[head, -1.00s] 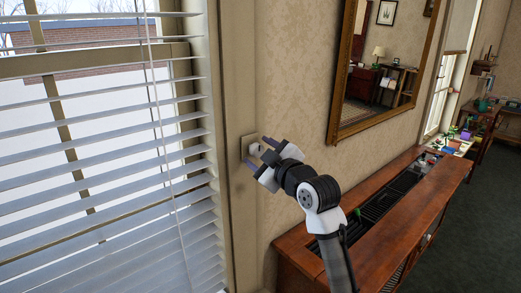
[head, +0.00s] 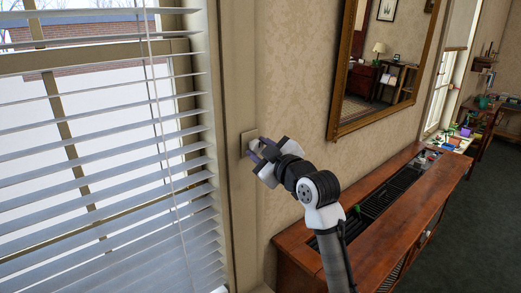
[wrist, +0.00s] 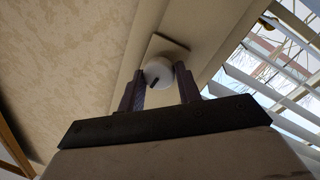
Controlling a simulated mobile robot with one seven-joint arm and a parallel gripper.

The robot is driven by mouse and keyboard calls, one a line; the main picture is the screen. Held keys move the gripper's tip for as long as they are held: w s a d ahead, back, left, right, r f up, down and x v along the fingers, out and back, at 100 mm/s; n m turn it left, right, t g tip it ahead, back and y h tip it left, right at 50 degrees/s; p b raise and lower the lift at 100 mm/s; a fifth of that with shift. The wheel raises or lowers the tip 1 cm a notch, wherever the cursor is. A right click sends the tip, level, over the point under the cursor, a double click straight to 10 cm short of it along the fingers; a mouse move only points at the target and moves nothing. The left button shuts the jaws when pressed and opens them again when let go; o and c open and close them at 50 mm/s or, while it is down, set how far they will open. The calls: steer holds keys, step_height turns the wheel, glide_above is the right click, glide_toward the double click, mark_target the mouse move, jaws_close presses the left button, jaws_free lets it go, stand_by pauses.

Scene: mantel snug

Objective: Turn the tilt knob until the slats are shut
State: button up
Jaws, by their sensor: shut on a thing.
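The tilt knob (wrist: 158,73) is a round white knob with a dark mark, on a beige plate (wrist: 166,46) fixed to the window frame. In the head view the plate (head: 248,141) is beside the blinds, and my fingers partly hide the knob. My gripper (wrist: 160,82) is shut on the knob, with one purple-grey finger on each side of it. It also shows in the head view (head: 258,149). The blind slats (head: 100,168) are tilted with gaps between them, and snow and a brick wall show through.
A wooden cabinet (head: 436,192) with a dark slotted top stands along the wall at right, below my arm. A wood-framed mirror (head: 378,85) hangs above it. Thin cords (head: 157,130) hang in front of the slats.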

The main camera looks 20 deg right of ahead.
steer(key=m+p, duration=0.1)
steer(key=m, duration=0.2)
steer(key=shift+a+r, duration=0.1)
steer(key=shift+r, duration=0.05)
steer(key=m+g+p, duration=0.1)
steer(key=m+p, duration=0.1)
steer(key=m, duration=0.1)
steer(key=shift+r, duration=0.1)
steer(key=m+p, duration=0.2)
steer(key=m, duration=0.1)
steer(key=shift+d+m+g+y+p, duration=0.25)
steer(key=shift+m+y+p, duration=0.25)
steer(key=shift+m+p, duration=0.55)
steer(key=shift+m, duration=0.35)
steer(key=o, duration=1)
